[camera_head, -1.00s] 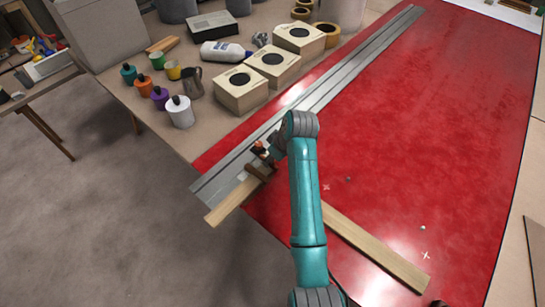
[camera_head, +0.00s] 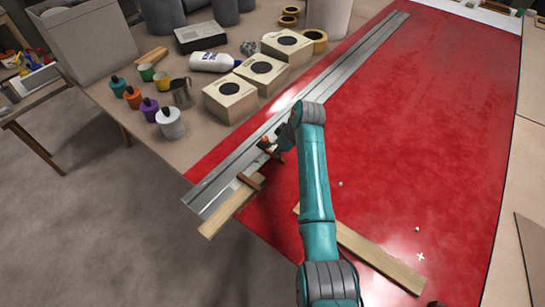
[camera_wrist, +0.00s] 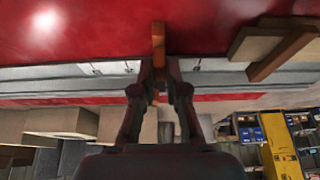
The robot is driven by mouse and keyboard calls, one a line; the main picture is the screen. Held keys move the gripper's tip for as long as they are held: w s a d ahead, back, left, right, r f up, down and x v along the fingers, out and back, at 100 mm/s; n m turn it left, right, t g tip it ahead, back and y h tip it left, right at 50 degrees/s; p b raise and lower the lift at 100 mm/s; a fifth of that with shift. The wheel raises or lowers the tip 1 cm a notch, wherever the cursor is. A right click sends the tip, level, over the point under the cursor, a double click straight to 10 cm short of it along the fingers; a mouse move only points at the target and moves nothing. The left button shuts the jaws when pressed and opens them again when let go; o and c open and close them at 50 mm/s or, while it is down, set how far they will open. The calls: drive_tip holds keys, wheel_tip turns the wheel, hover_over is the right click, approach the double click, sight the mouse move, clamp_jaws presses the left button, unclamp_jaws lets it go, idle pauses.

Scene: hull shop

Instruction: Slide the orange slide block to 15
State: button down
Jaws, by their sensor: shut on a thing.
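The orange slide block (camera_wrist: 158,48) shows in the wrist view as an orange piece between the fingertips. My gripper (camera_wrist: 155,72) is shut on it. In the head view my gripper (camera_head: 270,148) is over the near part of a long metal rail (camera_head: 330,82), and a little of the orange slide block (camera_head: 277,157) shows beside it, partly hidden by the arm. The rail runs diagonally along the left edge of a red surface. No scale numbers can be read, so the block's reading cannot be told.
A wooden plank (camera_head: 370,255) lies on the red surface (camera_head: 430,130). The rail beyond my gripper looks clear.

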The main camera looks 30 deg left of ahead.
drive_tip(key=shift+w, duration=0.15)
drive_tip(key=c, duration=1.2)
unclamp_jaws()
drive_tip(key=v, duration=1.2)
